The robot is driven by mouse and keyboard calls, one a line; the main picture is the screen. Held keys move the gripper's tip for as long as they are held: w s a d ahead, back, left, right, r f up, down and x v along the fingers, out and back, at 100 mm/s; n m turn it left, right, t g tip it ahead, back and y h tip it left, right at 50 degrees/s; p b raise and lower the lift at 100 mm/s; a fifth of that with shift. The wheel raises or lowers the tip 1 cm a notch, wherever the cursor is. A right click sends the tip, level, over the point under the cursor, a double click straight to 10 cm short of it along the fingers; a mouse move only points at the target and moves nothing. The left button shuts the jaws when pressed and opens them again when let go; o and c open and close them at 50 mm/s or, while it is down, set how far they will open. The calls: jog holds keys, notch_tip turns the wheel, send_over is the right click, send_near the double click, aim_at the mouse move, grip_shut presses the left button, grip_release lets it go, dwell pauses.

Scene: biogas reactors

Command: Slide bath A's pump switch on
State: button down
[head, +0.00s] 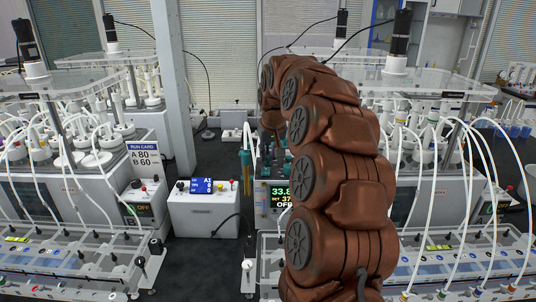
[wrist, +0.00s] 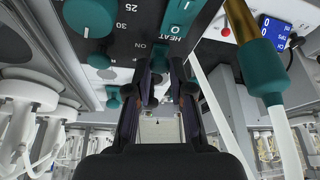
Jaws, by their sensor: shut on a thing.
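The bath controller (head: 279,195) in the head view reads 33.8, SET 37 and OFF, partly hidden behind my brown arm. In the wrist view its dark panel (wrist: 130,22) carries a teal dial knob, a teal HEAT rocker (wrist: 180,18) and an ON mark. My gripper (wrist: 167,80) reaches up to this panel, its dark fingers close together just below the ON mark. It is shut on a small slide switch, the pump switch as far as I can tell, mostly hidden between the fingers. Its slide position and label cannot be read. The head view does not show my fingertips clearly.
A teal-ended tube fitting (wrist: 264,75) hangs close right of my gripper. A white box (head: 204,212) with an A1 display stands left of the controller. A RUN CARD (head: 144,161) reads A 80, B 60. Reactor baths with tubing flank both sides; dark floor or bench lies between.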

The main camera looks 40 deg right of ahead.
jog(key=c, duration=1.2)
grip_release()
jog(key=shift+s+a, duration=0.15)
jog(key=shift+a, duration=0.1)
jog(key=shift+o, duration=0.9)
jog(key=shift+d, duration=0.1)
jog(key=v, duration=1.2)
